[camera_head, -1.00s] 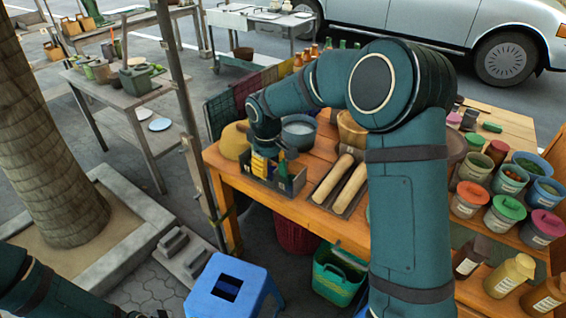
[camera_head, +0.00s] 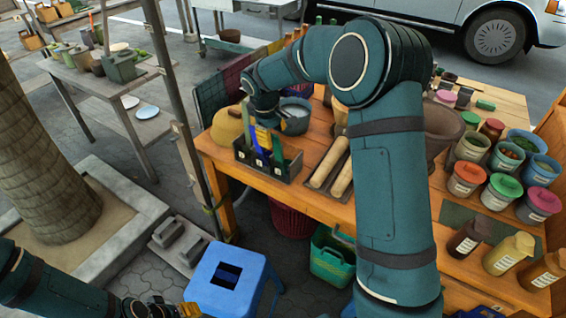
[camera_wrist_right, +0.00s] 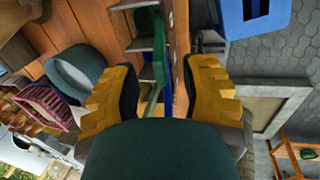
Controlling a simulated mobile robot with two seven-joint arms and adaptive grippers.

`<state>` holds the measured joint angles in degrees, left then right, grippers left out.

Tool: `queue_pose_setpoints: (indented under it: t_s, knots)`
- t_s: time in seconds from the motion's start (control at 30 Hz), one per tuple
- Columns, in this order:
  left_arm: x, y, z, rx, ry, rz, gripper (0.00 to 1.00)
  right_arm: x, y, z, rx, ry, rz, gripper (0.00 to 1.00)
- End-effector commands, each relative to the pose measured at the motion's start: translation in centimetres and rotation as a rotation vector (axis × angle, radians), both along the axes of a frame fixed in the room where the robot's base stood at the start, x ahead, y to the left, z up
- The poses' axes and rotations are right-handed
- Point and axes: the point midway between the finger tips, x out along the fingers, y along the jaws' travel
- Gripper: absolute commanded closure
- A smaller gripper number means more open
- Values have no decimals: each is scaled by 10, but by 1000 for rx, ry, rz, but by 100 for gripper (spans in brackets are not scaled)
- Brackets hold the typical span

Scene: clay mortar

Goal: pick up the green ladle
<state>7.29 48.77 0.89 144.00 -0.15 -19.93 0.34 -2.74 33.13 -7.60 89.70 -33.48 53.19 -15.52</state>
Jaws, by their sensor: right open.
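A dark divided box (camera_head: 285,170) stands at the table's near left corner. A green upright piece (camera_head: 279,146), likely the green ladle's handle, rises from it beside a blue one (camera_head: 259,146). My right gripper (camera_head: 264,138) is over the box, its fingers partly hidden by my wrist. In the right wrist view its yellow fingers (camera_wrist_right: 160,97) are wide apart, with the green piece (camera_wrist_right: 159,58) and part of the blue piece (camera_wrist_right: 168,90) seen between them. My left gripper (camera_head: 165,309) shows only partly at the bottom edge.
A grey bowl (camera_head: 294,124) and a yellow rounded object (camera_head: 227,128) stand just behind the box. Rolling pins (camera_head: 329,165) lie to its right. Jars and pots (camera_head: 466,180) crowd the table's right side. A pole (camera_head: 178,110) stands left of the table; a blue stool (camera_head: 232,277) is in front.

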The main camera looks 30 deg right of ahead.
Motion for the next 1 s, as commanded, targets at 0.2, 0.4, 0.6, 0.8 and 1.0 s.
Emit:
queue_pose_setpoints:
  t_s: [0.2, 0.4, 0.6, 0.8, 1.0]
  knots:
    - [2, 0, -9, 1, -4, 0, 53, -3, -8, -31, -1, 5, -1, 56]
    - [2, 0, -12, 1, -6, 1, 53, 0, -11, -48, 0, 2, 0, 56]
    - [2, 0, -11, 1, -6, 1, 53, 1, -11, -47, 0, 1, 0, 57]
    - [2, 0, -11, 1, -6, 1, 53, 1, -11, -47, 0, 1, 0, 100]
    - [2, 0, -11, 1, -6, 1, 53, 0, -11, -47, 0, 1, 0, 100]
